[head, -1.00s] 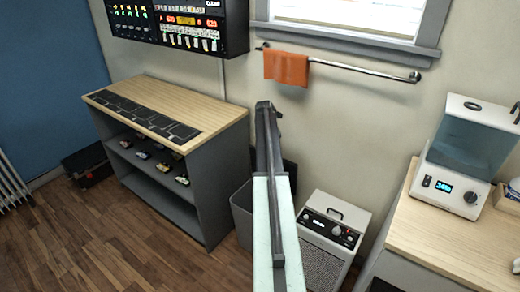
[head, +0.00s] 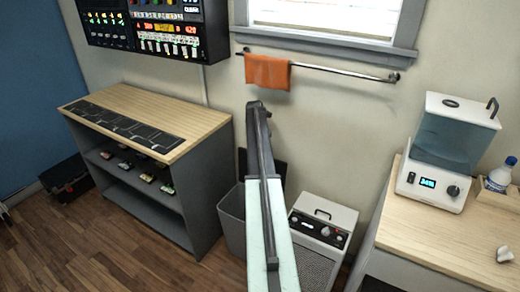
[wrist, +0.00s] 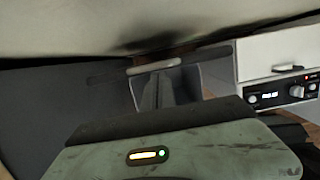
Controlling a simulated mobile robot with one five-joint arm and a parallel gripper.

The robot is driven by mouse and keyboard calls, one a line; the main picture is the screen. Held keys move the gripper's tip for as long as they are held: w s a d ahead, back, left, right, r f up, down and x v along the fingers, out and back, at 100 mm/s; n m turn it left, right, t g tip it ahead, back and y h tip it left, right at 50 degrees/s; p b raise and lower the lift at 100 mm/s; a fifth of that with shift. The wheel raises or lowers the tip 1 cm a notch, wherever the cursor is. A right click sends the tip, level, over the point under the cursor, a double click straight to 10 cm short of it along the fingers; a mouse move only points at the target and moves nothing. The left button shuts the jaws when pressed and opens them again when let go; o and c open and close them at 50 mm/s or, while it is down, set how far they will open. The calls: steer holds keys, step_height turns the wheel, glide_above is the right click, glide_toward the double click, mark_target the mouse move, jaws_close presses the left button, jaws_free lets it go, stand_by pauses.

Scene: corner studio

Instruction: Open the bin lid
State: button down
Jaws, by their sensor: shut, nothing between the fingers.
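The grey bin (head: 232,212) stands on the floor between the shelf unit and the white-topped amplifier. A dark panel (head: 279,170), which looks like its lid, stands upright behind the bin against the wall, partly hidden by my arm. My gripper (head: 257,105) is at the far end of my raised arm, shut and empty. In the head view it appears above the bin, overlapping the wall; its exact distance from the lid cannot be told. In the wrist view a grey opening that looks like the bin (wrist: 167,88) shows beyond my arm's green housing.
The wooden-topped shelf unit (head: 205,118) is close on the left. The amplifier (head: 325,216) stands close on the right, then a wooden counter (head: 425,235). A towel rail (head: 340,71) with an orange towel (head: 268,74) hangs above. Open wooden floor (head: 95,240) lies at left.

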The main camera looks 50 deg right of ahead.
steer(key=p+v, duration=0.7)
steer(key=shift+r, duration=0.35)
steer(key=shift+a, duration=0.15)
steer(key=w+a+r+m+p, duration=0.1)
steer(key=w+a+m+p, duration=0.15)
steer(key=a, duration=0.95)
steer(key=w+a+r+m+y+p, duration=0.1)
steer(key=a+m, duration=0.2)
steer(key=a, duration=0.9)
steer(key=w+a+r+m+p, duration=0.1)
steer(key=w+a+r+m, duration=0.15)
steer(key=a, duration=0.85)
steer(key=s+a+r+m+p, duration=0.1)
steer(key=s+a+m, duration=0.3)
steer(key=a, duration=0.7)
steer(key=s+a+m+y+p, duration=0.1)
steer(key=s+a+m, duration=0.3)
steer(key=a, duration=0.7)
steer(key=s+a+r+m+p, duration=0.1)
steer(key=s+a+m, duration=0.2)
steer(key=a, duration=0.8)
steer(key=shift+s+r+m+y+p, duration=0.3)
steer(key=shift+s+r+m+p, duration=0.1)
steer(key=shift+s, duration=0.3)
